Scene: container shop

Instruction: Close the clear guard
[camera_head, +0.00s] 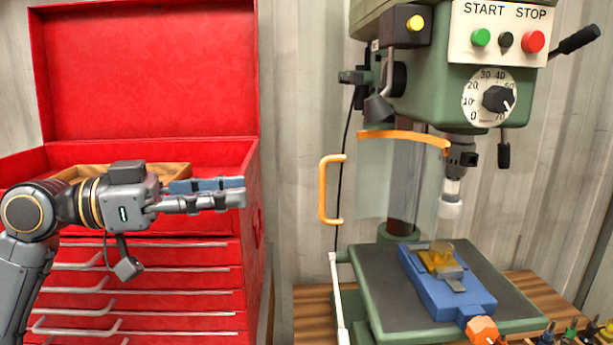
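The clear guard (377,185) is a curved see-through panel with an orange top rim (405,136) on the green drill press. It stands to the left of the chuck (453,188), which shows uncovered. Its orange handle (325,190) sticks out on the left side. My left gripper (240,192) reaches in from the left, in front of the red tool chest, its fingers pointing right. It is apart from the handle, with a gap between them. Its fingers overlap from this side, so their opening is unclear. My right gripper is out of view.
The red tool chest (145,75) has its lid up and pull-handled drawers below. A blue vise (440,285) with a yellowish piece sits on the drill press table (370,285). Small bits stand at the lower right. The space between chest and guard handle is clear.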

